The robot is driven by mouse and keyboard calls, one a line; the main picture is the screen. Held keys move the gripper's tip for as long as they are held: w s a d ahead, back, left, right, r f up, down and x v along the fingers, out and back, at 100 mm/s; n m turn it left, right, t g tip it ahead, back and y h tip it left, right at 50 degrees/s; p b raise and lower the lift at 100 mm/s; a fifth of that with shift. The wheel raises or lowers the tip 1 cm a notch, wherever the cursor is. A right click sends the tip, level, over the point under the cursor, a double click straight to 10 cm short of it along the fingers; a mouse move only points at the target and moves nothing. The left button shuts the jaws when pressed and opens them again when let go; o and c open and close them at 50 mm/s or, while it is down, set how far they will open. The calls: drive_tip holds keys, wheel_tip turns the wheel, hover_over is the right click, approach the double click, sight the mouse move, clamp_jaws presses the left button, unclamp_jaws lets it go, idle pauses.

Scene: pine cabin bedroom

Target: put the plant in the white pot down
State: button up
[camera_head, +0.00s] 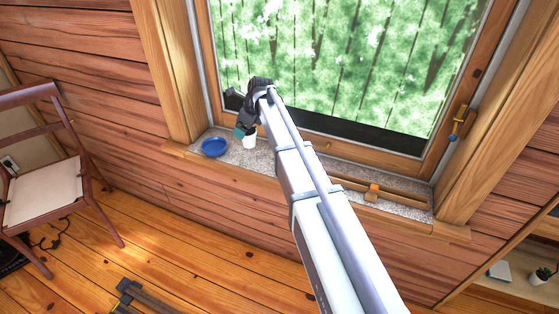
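My gripper (241,132) is dark with a teal part near its tip, and it points down over the left part of the stone window sill (228,158). A small white object (249,142), like a pot or cup, shows right beside the fingertips at the sill. I see no leaves on it, and its upper part is hidden by my gripper. I cannot tell whether the fingers hold it or whether it rests on the sill.
A blue dish (214,147) sits on the sill just left of my gripper. A small orange-brown object (372,192) is on the sill farther right. The window (340,70) rises behind the sill. A wooden chair (45,190) stands at the left.

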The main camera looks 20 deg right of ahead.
sight(248, 143)
wheel_tip(248, 143, down, 8)
drive_tip(key=b, duration=0.6)
drive_tip(key=shift+f, duration=0.15)
drive_tip(key=shift+r, duration=0.3)
drive_tip(key=shift+f, duration=0.25)
drive_tip(key=o, duration=0.8)
drive_tip(key=shift+r, duration=0.2)
